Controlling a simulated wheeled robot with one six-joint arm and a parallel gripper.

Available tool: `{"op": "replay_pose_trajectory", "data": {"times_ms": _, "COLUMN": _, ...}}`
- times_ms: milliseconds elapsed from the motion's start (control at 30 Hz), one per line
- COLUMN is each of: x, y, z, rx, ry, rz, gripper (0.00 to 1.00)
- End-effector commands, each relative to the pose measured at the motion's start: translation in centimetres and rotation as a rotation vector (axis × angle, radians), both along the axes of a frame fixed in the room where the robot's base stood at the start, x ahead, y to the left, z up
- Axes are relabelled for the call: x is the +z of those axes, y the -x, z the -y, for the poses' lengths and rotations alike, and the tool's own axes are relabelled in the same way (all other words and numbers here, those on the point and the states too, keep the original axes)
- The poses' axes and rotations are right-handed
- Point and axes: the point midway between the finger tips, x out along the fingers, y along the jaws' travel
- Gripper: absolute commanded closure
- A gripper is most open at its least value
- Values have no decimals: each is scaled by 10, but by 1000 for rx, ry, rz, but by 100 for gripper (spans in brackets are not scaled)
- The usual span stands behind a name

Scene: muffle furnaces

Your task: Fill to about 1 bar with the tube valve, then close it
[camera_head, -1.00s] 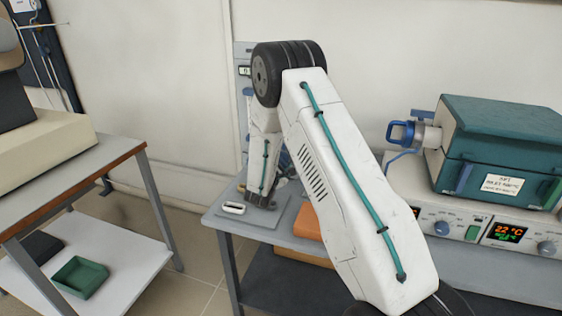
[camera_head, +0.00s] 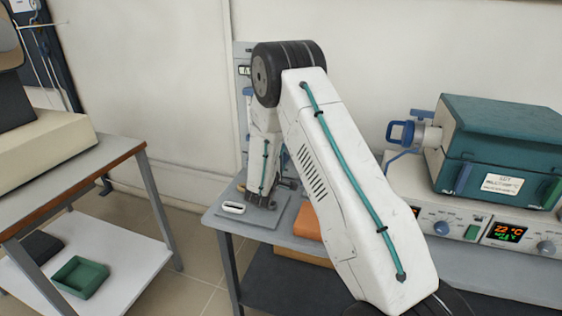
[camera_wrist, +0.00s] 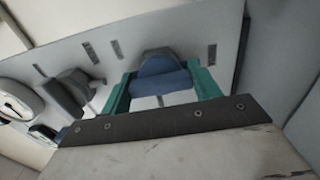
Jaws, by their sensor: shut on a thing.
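In the wrist view, my gripper (camera_wrist: 162,88) has its two teal fingers on either side of a blue valve handle (camera_wrist: 160,82) and is shut on it. The handle sits on a grey panel (camera_wrist: 215,25). A round white dial gauge (camera_wrist: 16,102) is at the left edge, partly cut off; its reading is too small to tell. In the head view, the panel (camera_head: 242,50) stands upright at the back wall, with a small display (camera_head: 244,71). My arm hides the gripper and the held handle there.
A grey knob-like fitting (camera_wrist: 72,92) sits between gauge and held handle. In the head view, a teal furnace (camera_head: 500,140) stands on a control unit (camera_head: 465,222) at right. An orange block (camera_head: 307,222) lies near my arm. A separate table (camera_head: 110,150) is at left.

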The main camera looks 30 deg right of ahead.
Motion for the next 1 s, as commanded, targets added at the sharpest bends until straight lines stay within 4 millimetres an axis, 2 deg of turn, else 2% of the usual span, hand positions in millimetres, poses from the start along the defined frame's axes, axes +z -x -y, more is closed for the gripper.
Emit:
{"op": "replay_pose_trajectory", "data": {"times_ms": 533, "x": -2, "y": 2, "z": 1, "rx": -3, "ry": -17, "rz": 16, "gripper": 61}}
{"op": "replay_pose_trajectory", "data": {"times_ms": 567, "x": -2, "y": 2, "z": 1, "rx": -3, "ry": -17, "rz": 15, "gripper": 33}}
{"op": "replay_pose_trajectory", "data": {"times_ms": 600, "x": -2, "y": 2, "z": 1, "rx": -3, "ry": -17, "rz": 15, "gripper": 21}}
{"op": "replay_pose_trajectory", "data": {"times_ms": 633, "x": -2, "y": 2, "z": 1, "rx": -3, "ry": -17, "rz": 15, "gripper": 16}}
{"op": "replay_pose_trajectory", "data": {"times_ms": 1000, "x": -1, "y": 5, "z": -6, "rx": 0, "ry": -15, "rz": 16, "gripper": 16}}
